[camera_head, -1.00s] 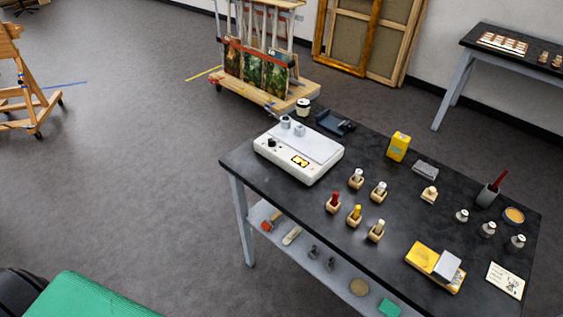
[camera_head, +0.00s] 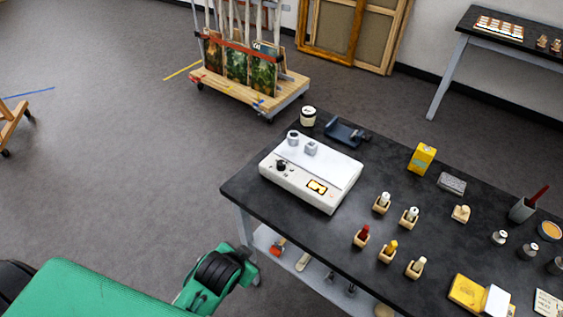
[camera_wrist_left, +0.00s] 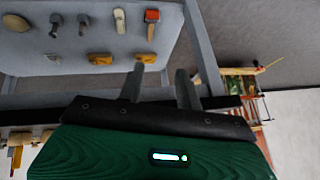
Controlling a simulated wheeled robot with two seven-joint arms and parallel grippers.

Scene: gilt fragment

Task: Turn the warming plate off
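The white warming plate (camera_head: 325,160) sits on the near left end of the black table (camera_head: 240,190). My right gripper is not in view.
Several small bottles in wooden holders (camera_head: 387,251) stand right of the plate. A jar (camera_head: 308,116) and a dark blue-grey holder (camera_head: 346,132) stand behind it. A lower shelf with tools, including a red-headed one (camera_wrist_left: 152,16), lies under the table.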

